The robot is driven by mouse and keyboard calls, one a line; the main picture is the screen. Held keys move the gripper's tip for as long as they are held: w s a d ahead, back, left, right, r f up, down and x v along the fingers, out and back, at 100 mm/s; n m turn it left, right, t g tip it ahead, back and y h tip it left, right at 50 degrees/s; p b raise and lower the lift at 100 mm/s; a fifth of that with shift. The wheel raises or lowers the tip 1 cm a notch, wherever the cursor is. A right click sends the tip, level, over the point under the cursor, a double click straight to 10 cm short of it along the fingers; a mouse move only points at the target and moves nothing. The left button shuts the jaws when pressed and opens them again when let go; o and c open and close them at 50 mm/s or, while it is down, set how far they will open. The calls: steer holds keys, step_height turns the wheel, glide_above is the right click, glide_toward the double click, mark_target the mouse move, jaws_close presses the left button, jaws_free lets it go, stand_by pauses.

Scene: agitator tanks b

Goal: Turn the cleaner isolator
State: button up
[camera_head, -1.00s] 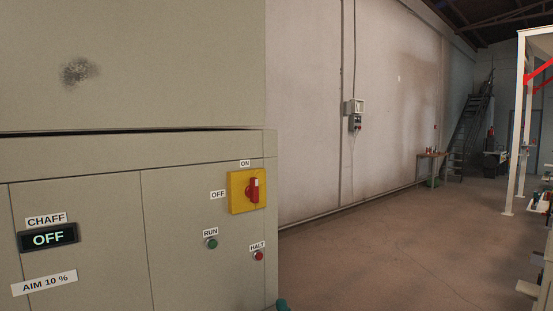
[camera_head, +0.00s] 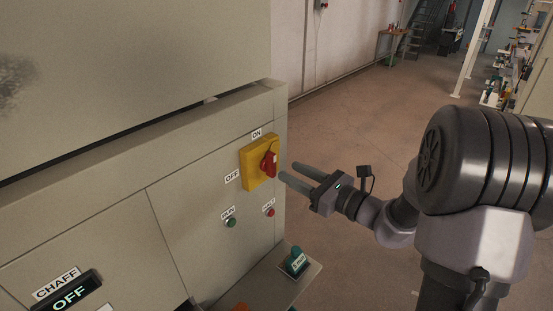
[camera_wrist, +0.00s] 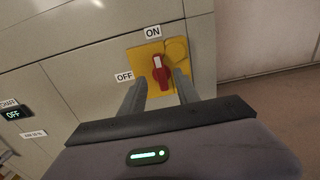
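The cleaner isolator is a red rotary handle (camera_head: 269,164) on a yellow plate (camera_head: 250,167) on the beige cabinet. Its ON label (camera_head: 257,133) is above and its OFF label (camera_head: 232,176) is to the left. In the wrist view the red handle (camera_wrist: 159,75) stands about upright, its white mark toward ON. My gripper (camera_head: 294,174) is open just in front of the handle. In the wrist view the fingers of my gripper (camera_wrist: 159,88) lie on either side of the handle with a gap between them; I cannot tell whether they touch it.
A green RUN button (camera_head: 230,222) and red HALT button (camera_head: 269,212) sit below the isolator. The CHAFF display (camera_head: 70,295) reads OFF. A small shelf (camera_head: 305,283) with a teal item (camera_head: 296,262) juts out below. The floor right of the cabinet is open.

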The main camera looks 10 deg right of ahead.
mark_target(275, 163)
steer(key=x, duration=0.6)
steer(key=shift+p, duration=0.3)
jaws_close()
